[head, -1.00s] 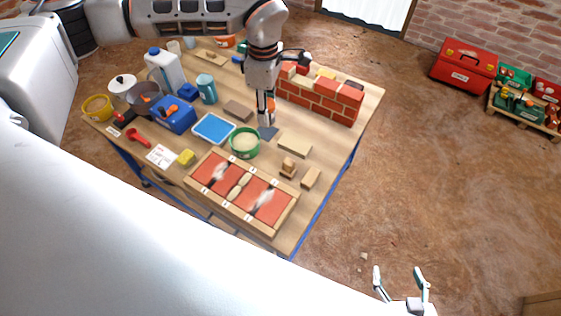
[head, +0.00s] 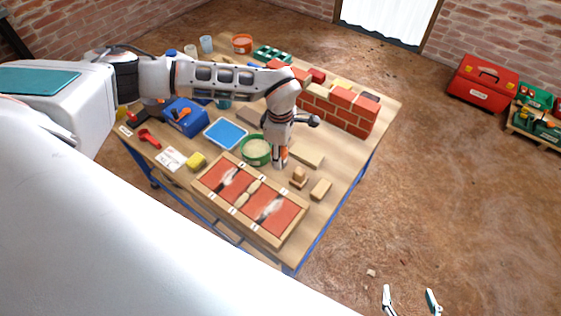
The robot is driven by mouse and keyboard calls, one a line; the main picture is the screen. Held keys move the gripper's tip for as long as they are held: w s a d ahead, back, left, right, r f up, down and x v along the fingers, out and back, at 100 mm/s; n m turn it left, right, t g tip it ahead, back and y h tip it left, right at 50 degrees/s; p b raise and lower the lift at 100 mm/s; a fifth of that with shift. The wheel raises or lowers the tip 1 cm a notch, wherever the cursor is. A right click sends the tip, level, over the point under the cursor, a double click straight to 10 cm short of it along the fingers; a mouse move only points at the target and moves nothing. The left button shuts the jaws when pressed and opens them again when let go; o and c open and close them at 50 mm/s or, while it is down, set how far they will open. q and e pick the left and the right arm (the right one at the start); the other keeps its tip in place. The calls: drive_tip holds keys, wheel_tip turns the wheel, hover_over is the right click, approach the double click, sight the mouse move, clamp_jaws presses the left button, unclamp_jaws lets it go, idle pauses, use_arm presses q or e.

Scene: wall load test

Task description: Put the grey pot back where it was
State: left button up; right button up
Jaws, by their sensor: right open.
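I cannot make out the grey pot clearly; my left arm covers the back left of the table, where a grey pot-like vessel showed earlier. My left gripper (head: 279,162) points down over the middle of the table, just right of a green round tub (head: 256,151) with pale contents. Its fingers are too small and hidden to tell whether they are open or hold anything. My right gripper (head: 411,301) is open and empty over the floor at the bottom right, away from the table.
A red case (head: 483,82) stands at right.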

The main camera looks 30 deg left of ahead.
use_arm(q)
wheel_tip(320, 180, down, 3)
drive_tip(key=shift+s, duration=0.1)
drive_tip(key=shift+f, duration=0.15)
drive_tip(key=shift+f, duration=0.15)
drive_tip(key=o, duration=1.1)
